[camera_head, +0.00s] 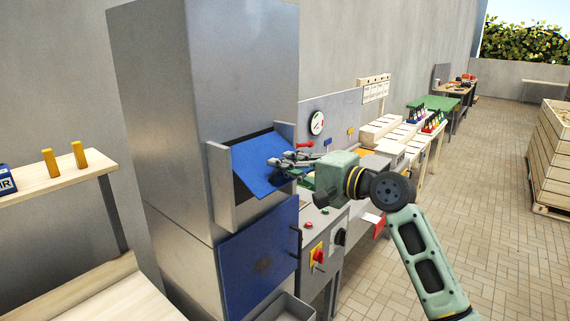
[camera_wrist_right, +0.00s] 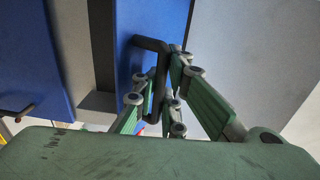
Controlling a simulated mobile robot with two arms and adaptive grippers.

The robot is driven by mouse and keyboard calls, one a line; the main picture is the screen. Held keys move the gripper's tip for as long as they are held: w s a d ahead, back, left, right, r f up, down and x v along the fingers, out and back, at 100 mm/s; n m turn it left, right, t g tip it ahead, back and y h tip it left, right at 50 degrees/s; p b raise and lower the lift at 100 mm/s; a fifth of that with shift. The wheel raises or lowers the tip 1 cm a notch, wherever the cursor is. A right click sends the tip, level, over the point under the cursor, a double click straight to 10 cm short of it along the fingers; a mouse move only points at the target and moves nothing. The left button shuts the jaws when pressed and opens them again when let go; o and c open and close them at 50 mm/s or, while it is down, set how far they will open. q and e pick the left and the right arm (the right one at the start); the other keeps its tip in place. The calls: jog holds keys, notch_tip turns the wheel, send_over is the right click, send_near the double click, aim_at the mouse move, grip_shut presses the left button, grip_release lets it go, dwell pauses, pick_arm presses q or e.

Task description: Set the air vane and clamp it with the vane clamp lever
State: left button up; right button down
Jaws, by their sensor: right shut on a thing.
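The air vane (camera_head: 252,171) is a blue plate, tilted in a grey open-fronted housing on the tall cabinet; it also shows in the wrist view (camera_wrist_right: 140,18). My right gripper (camera_head: 277,161) is at the vane's right side. In the wrist view its fingers (camera_wrist_right: 165,85) are shut around a dark bar handle (camera_wrist_right: 151,44) on the blue plate. My left gripper is not in view.
The housing's side wall (camera_head: 222,190) stands left of the vane. Below is a blue door (camera_head: 260,255) with a dark handle. A control box with a red-yellow switch (camera_head: 317,255) stands to the right, under my right arm. A wooden shelf (camera_head: 60,184) is at left.

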jog(key=shift+r, duration=0.25)
jog(key=c, duration=2.1)
grip_release()
jog(key=shift+d, duration=0.15)
jog(key=shift+s+d+f, duration=0.1)
jog(key=shift+d, duration=0.05)
jog(key=v, duration=1.1)
jog(key=shift+s+d, duration=0.25)
jog(key=shift+d, duration=0.05)
